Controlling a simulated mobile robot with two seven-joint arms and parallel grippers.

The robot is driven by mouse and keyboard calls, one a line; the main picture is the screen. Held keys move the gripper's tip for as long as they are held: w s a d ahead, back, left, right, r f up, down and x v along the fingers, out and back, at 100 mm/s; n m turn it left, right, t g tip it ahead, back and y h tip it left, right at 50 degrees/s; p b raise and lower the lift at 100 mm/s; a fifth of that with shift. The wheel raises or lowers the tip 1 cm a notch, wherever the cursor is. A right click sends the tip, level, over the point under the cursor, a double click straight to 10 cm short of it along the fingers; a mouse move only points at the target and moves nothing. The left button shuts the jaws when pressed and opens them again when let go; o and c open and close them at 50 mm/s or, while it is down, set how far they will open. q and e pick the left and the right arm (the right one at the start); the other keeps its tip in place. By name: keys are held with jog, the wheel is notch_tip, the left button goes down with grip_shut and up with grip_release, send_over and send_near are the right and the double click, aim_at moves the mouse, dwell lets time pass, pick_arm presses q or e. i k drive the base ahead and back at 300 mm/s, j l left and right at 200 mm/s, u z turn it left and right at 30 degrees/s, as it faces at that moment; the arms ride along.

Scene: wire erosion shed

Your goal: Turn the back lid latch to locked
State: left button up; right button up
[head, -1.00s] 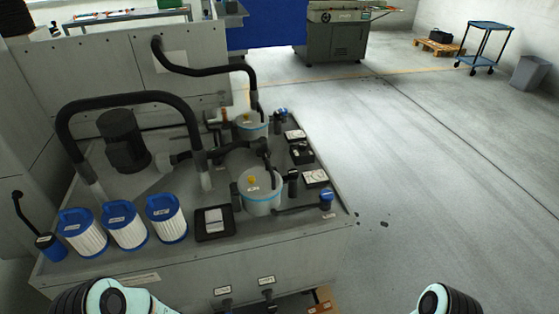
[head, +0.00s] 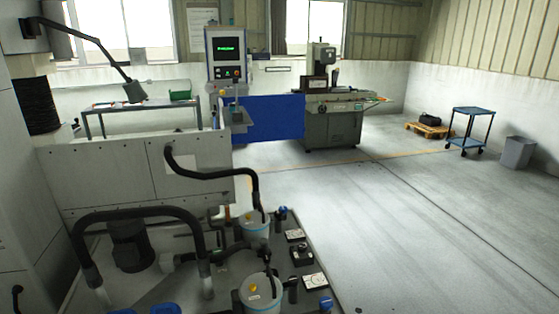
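Two grey canisters with light-blue rims and lids stand on my side of the room, on a grey cabinet top. The back canister (head: 256,228) has a pale lid with a small yellow spot (head: 250,214). A black hose comes down onto this lid. The front canister (head: 261,297) is cut off by the bottom edge, and its lid also has a yellow spot (head: 252,289). The back lid's latch is too small to make out, and its position cannot be told. Neither of my grippers is in view.
Black hoses (head: 130,214) arch over the left. Open floor (head: 430,240) lies to the right. A machine (head: 331,125) and blue trolley (head: 470,128) stand farther back.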

aim_at(278, 214)
jog(key=z, duration=1.1)
jog(key=l+z, duration=0.1)
jog(key=z, duration=0.3)
jog(key=i+z, duration=0.1)
jog(key=z, duration=0.7)
jog(key=i+z, duration=0.15)
jog(key=z, duration=0.25)
jog(key=i+u, duration=0.15)
jog(key=i, duration=0.35)
jog(key=i+l+u, duration=0.2)
jog(key=i, duration=0.3)
jog(key=i+l+u, duration=0.15)
jog(key=i, duration=0.3)
jog(key=i+j+u, duration=0.15)
jog(key=i+u, duration=0.55)
jog(key=u, duration=0.25)
jog(key=i+l+u, duration=0.1)
jog(key=i+u, duration=0.35)
jog(key=i+j+u, duration=0.2)
jog(key=i+u, duration=0.2)
jog(key=i+j+u, duration=0.1)
jog(key=i+u, duration=0.65)
jog(key=i+l+u, duration=0.15)
jog(key=i, duration=1.45)
jog(key=i+u, duration=0.3)
jog(key=i, duration=0.45)
jog(key=i+l+u, duration=0.25)
jog(key=i, duration=0.5)
